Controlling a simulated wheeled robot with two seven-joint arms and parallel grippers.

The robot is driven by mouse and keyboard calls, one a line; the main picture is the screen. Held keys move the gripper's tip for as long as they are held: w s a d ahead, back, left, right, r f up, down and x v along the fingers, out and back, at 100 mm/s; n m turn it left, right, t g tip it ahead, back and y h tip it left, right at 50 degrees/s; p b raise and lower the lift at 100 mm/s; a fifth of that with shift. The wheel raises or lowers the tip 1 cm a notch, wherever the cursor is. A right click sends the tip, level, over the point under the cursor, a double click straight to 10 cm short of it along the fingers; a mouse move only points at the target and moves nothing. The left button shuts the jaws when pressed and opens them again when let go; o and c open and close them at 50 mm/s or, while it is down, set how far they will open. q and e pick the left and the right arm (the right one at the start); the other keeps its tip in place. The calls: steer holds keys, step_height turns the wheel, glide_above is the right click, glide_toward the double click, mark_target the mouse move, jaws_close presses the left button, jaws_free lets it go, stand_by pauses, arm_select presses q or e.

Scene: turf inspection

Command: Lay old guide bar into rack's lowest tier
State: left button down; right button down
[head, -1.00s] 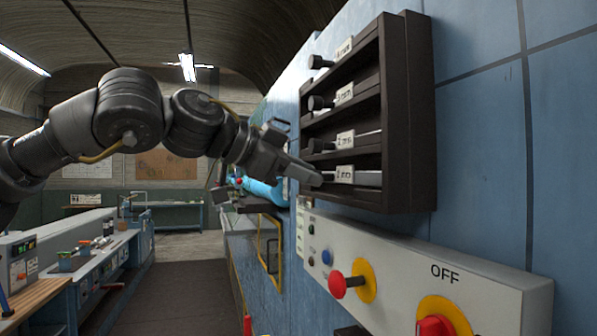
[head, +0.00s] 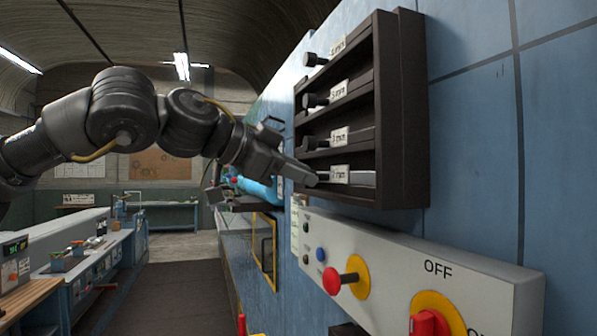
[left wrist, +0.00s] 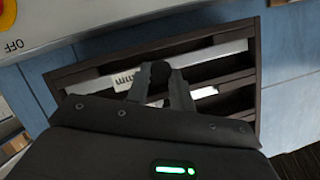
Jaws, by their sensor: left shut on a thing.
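The dark brown rack (head: 402,110) is fixed to the blue wall and has several tiers with labels and black knobs. My left gripper (head: 311,180) is at the left end of its lowest tier. In the left wrist view its fingertips (left wrist: 160,82) are closed around a black knob (left wrist: 160,70). The knob is at a grey guide bar (head: 363,179) with a white "mm" label, lying along the lowest tier. The bar also shows in the left wrist view (left wrist: 222,54). The fingers hide part of the bar and its seating. My right gripper is out of view.
A grey control panel (head: 400,262) with a red knob (head: 333,283) and a red OFF switch (head: 429,322) juts out just below the rack. Workbenches (head: 90,265) stand at the left. The floor aisle (head: 185,290) between is clear.

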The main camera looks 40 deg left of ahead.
arm_select(q)
steer(key=shift+f+b, duration=0.7)
steer(key=shift+f, duration=0.1)
steer(key=c, duration=1.1)
jaws_free()
steer(key=shift+c, duration=0.2)
steer(key=b+v, duration=0.3)
steer(key=v, duration=0.8)
steer(key=shift+w, duration=0.1)
